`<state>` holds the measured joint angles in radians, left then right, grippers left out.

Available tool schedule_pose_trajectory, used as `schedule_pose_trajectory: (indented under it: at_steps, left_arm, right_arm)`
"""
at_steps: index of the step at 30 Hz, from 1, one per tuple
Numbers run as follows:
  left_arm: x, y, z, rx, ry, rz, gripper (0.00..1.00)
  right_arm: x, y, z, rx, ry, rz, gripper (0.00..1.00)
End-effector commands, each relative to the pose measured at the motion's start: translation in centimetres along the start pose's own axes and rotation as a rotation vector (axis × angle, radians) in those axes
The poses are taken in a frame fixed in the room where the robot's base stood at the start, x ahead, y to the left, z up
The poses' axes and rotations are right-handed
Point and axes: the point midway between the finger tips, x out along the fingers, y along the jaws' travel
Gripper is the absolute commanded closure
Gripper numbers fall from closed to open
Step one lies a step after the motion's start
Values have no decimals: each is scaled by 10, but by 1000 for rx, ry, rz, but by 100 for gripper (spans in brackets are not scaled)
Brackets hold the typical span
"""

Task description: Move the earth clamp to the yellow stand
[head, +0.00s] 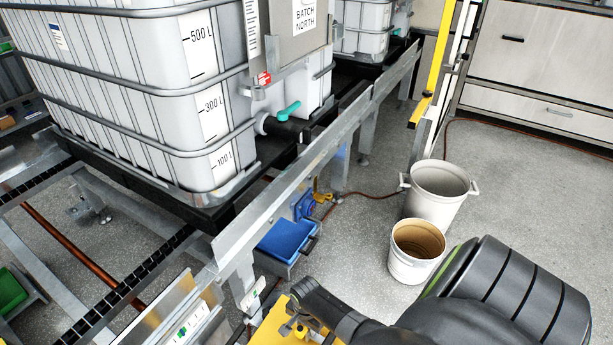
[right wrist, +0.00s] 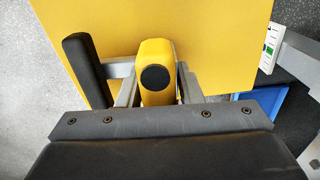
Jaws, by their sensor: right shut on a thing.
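The earth clamp (right wrist: 155,72), a yellow body with a round black end, sits between the fingers of my right gripper (right wrist: 158,88) in the right wrist view. The gripper is shut on it. The yellow stand (right wrist: 215,40) shows as a flat yellow surface behind the clamp. In the head view my right gripper (head: 298,328) is at the bottom edge, over the yellow stand (head: 268,328), partly hidden by my arm. I cannot tell whether the clamp touches the stand. My left gripper is not in view.
A large white caged tank (head: 130,95) stands on a roller conveyor behind a grey rail (head: 300,170). A blue tray (head: 285,240) and a small yellow fitting (head: 321,196) are below the rail. Two pale buckets (head: 437,185) (head: 408,268) stand on the floor to the right.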

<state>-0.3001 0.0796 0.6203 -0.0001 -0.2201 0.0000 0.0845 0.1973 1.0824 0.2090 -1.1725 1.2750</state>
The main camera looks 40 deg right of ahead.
Motion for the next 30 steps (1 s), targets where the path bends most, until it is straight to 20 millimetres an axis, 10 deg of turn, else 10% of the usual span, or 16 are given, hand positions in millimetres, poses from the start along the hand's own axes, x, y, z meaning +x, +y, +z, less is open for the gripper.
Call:
schedule_pose_trajectory:
  at_steps: [13,14,15,30]
  left_arm:
    - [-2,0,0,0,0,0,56]
    - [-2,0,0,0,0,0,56]
    - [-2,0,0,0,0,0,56]
    - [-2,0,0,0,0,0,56]
  right_arm:
    - [2,-1,0,0,1,-3,100]
    - [2,-1,0,0,1,-3,66]
    - [2,-1,0,0,1,-3,61]
    - [3,1,0,0,0,1,21]
